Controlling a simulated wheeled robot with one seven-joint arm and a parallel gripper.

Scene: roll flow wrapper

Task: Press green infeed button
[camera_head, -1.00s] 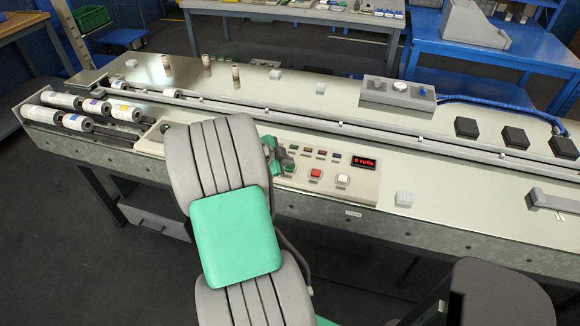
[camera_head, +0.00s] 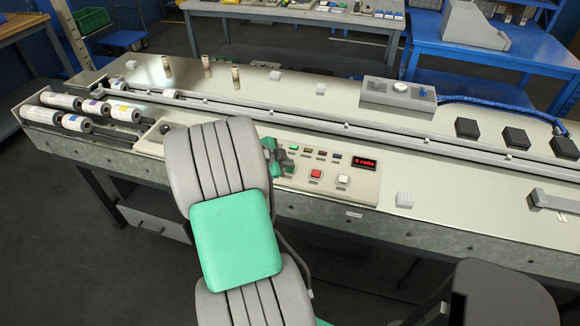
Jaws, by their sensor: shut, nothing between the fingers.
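The control panel (camera_head: 360,188) lies on the near side of the machine. My gripper (camera_head: 286,168) is shut and empty, at the panel just left of the red button. It is small in view and partly behind my arm. The large green button beside the red one is now hidden by my gripper, so I cannot see whether they touch. A small green light (camera_head: 294,147) shows bright in the row above.
Several white rolls (camera_head: 125,112) lie in the infeed at left. A long rail (camera_head: 330,127) runs behind the panel. A grey box with a knob (camera_head: 398,95) and several black blocks (camera_head: 515,138) stand on the right. The machine top right of the panel is mostly clear.

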